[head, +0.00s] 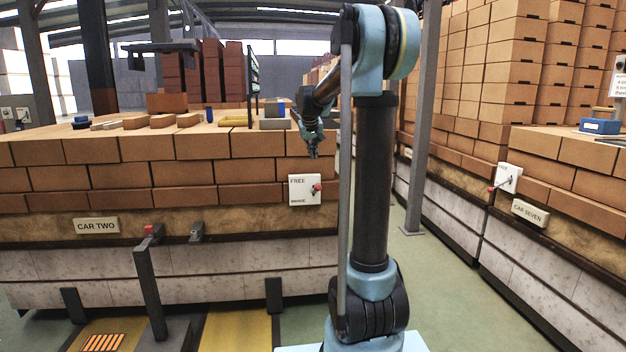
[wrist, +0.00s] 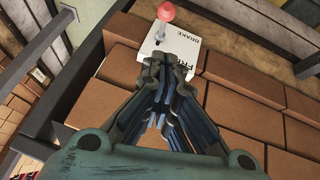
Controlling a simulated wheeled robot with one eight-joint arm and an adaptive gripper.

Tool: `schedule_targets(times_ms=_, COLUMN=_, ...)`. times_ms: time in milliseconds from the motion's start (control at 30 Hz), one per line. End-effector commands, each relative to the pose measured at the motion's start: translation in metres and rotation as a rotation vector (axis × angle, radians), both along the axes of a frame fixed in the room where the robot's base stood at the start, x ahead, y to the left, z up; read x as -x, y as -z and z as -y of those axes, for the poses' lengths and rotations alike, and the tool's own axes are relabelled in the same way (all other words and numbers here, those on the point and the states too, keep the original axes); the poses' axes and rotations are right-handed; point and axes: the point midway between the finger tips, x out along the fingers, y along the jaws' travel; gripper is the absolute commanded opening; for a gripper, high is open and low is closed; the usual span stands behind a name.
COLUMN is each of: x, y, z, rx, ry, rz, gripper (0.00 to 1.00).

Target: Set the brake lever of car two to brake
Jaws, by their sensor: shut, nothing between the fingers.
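Car two's lever plate (head: 298,192) is a white panel on the brick side wall, reading FREE at the top and BRAKE at the bottom. Its brake lever has a red knob (head: 317,187) at the plate's right side, about midway in height; I cannot tell its exact setting. In the wrist view, the red knob (wrist: 166,12) and white plate (wrist: 150,62) are beyond my fingertips. My gripper (head: 313,154) is shut and empty, pointing down just above the plate. Its fingers (wrist: 170,68) hide part of the plate in the wrist view and appear apart from the knob.
The CAR TWO sign (head: 97,226) is on the ledge at left. A dark post with a red top (head: 150,232) stands before the car. Loose bricks (head: 137,122) lie on top. Car seven's plate (head: 508,178) is at right. Green floor lies between the cars.

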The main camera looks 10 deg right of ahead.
Motion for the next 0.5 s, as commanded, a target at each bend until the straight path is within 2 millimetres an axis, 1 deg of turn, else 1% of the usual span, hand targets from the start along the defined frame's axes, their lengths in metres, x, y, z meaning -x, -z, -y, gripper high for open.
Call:
schedule_targets(times_ms=33, x=-0.0058, y=-0.0003, z=-0.0011, rx=0.001, ry=-0.001, rz=0.004, gripper=0.00)
schedule_targets(times_ms=133, x=-0.0118, y=-0.0006, z=-0.0022, rx=0.004, ry=-0.003, rz=0.008, gripper=0.00)
schedule_targets(times_ms=500, x=-0.0129, y=0.0003, z=-0.0021, rx=0.004, ry=-0.003, rz=0.008, gripper=0.00)
